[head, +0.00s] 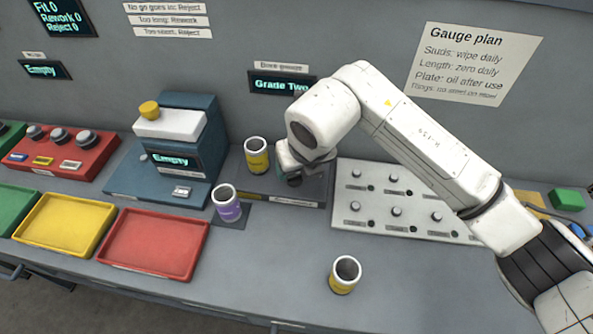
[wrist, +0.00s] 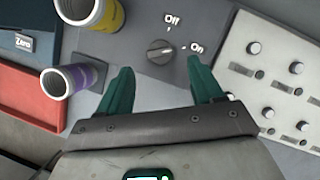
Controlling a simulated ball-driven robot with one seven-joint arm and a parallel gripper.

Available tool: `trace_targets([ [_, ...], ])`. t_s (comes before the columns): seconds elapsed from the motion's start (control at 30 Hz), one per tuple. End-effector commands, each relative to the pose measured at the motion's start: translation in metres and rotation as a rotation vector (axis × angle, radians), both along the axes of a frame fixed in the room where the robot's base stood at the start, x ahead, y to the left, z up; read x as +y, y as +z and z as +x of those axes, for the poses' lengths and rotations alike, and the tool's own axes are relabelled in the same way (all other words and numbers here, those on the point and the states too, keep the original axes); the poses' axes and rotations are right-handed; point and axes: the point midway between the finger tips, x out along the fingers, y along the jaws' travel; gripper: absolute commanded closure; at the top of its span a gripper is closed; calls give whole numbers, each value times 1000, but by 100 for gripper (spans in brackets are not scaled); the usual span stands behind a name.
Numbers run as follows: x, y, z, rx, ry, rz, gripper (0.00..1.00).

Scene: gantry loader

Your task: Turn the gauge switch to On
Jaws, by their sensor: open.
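The gauge switch (wrist: 159,51) is a round dark grey knob on a dark plate, with an Off label (wrist: 172,19) above and an On label (wrist: 197,48) to its right in the wrist view. Its raised grip lies roughly left to right; I cannot tell surely which label it marks. My gripper (wrist: 164,76) is open and empty, its green fingers apart, with the knob just beyond and between the tips in the picture. I see no contact. In the head view my gripper (head: 293,179) is over the dark gauge plate (head: 255,193) and hides the switch.
A yellow-banded cup (head: 257,160) and a purple cup (head: 228,207) stand left of my gripper. Another yellow-banded cup (head: 344,277) stands in front. A pale panel of knobs (head: 350,211) lies to the right, a red tray (head: 150,247) to the left. The front counter is mostly clear.

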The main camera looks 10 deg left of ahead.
Motion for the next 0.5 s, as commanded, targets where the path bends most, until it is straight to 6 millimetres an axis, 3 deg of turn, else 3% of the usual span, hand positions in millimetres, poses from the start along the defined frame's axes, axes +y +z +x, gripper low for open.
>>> trace_targets([
  [0.2, -7, 36, -13, -4, 0, -1, 34],
  [0.5, -11, 55, -20, 1, -1, -1, 34],
])
